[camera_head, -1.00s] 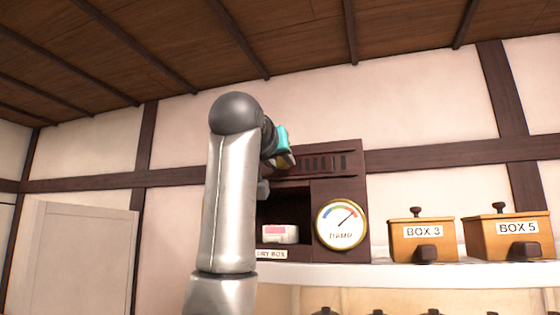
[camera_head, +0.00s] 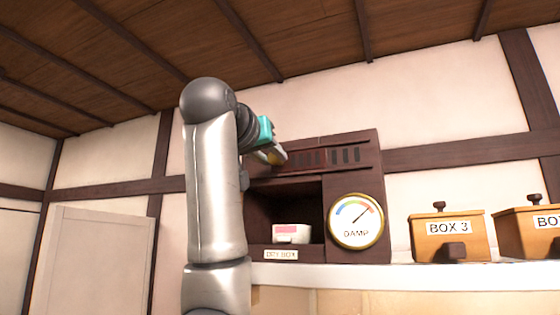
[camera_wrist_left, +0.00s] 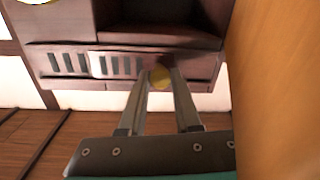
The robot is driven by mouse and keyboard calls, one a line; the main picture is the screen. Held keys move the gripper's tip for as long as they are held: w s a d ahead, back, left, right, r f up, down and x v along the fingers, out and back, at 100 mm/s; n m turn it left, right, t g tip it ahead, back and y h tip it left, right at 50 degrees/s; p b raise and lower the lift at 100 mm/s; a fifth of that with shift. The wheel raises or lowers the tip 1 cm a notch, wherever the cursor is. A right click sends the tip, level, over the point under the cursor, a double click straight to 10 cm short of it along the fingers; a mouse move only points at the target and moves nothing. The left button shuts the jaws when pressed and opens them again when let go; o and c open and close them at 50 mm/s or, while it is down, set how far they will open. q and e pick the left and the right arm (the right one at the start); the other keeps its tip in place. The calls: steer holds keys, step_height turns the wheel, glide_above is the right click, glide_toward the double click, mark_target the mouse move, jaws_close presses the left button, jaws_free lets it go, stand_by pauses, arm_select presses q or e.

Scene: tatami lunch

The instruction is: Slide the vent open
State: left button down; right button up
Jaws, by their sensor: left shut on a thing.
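The vent (camera_head: 345,155) is a row of upright slots along the top of a dark wooden dry box (camera_head: 372,175). In the left wrist view the vent (camera_wrist_left: 70,62) appears upside down; some slots look dark and others sit in a paler panel. A round yellow knob (camera_wrist_left: 160,77) is at one end of the slot row. My left gripper (camera_head: 274,157) is shut on this knob, at the box's upper left in the head view. In the left wrist view its fingertips (camera_wrist_left: 161,76) lie on either side of the knob. My right gripper is not in view.
A gauge marked DAMP (camera_head: 356,221) is on the box's front. A small white container (camera_head: 291,233) sits in the open compartment. BOX 3 (camera_head: 447,240) and another orange box (camera_head: 528,235) stand to the right on the white shelf (camera_head: 400,275).

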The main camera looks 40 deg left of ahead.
arm_select(q)
steer(key=shift+r, duration=0.15)
steer(key=c, duration=0.6)
jaws_free()
steer(key=shift+s+d, duration=0.1)
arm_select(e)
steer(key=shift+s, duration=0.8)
arm_select(q)
steer(key=shift+s, duration=0.25)
steer(key=shift+b+v, duration=5.5)
steer(key=shift+v, duration=1.8)
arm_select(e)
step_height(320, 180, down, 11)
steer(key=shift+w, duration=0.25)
